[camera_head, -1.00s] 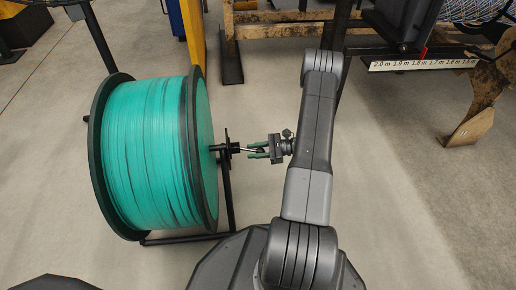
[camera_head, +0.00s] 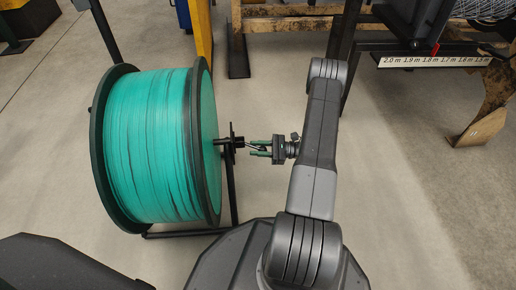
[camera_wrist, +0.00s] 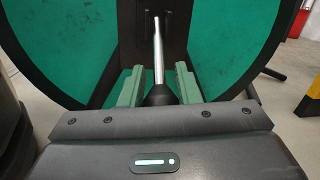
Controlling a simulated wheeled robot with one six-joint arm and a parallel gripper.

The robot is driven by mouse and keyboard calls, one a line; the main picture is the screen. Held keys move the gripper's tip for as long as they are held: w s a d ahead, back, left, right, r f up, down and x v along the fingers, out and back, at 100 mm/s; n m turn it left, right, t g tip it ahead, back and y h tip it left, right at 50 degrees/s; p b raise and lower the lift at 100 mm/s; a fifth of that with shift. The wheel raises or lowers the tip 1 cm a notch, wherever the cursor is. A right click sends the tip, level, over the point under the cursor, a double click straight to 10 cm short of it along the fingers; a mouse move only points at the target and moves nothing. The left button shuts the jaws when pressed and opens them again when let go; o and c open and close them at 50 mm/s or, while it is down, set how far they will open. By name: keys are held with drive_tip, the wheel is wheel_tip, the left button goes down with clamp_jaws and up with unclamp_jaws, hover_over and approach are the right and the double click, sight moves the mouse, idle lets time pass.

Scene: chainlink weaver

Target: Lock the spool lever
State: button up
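The teal spool (camera_head: 150,145) stands on its side in a black stand at the left of the head view, and its teal face (camera_wrist: 225,45) fills the back of the wrist view. Its lever (camera_wrist: 158,50) is a bright metal rod with a black knob (camera_wrist: 160,95), rising upright from the knob towards a black bracket (camera_wrist: 172,22) on the spool. My gripper (camera_head: 259,148) has two green fingers pointing left at the spool hub. The fingers stand apart on either side of the knob, which sits deep between them near the palm. Slim gaps seem to remain beside the knob.
The black stand (camera_head: 190,233) runs under the spool. A yellow post (camera_head: 203,30) and a worn wooden frame (camera_head: 285,25) stand behind. A measuring strip (camera_head: 435,61) is at the upper right.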

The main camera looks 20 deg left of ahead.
drive_tip(key=o, duration=0.4)
drive_tip(key=shift+a, duration=0.1)
drive_tip(key=shift+c, duration=0.2)
drive_tip(key=p+v, duration=0.3)
drive_tip(key=v, duration=1)
drive_tip(key=shift+d+f, duration=0.25)
drive_tip(key=shift+d, duration=0.15)
drive_tip(key=shift+a, duration=0.1)
drive_tip(key=b+x, duration=0.3)
drive_tip(key=x, duration=1)
drive_tip(key=shift+a+r, duration=0.2)
drive_tip(key=shift+a, duration=0.1)
drive_tip(key=shift+r, duration=0.1)
drive_tip(key=shift+d, duration=0.2)
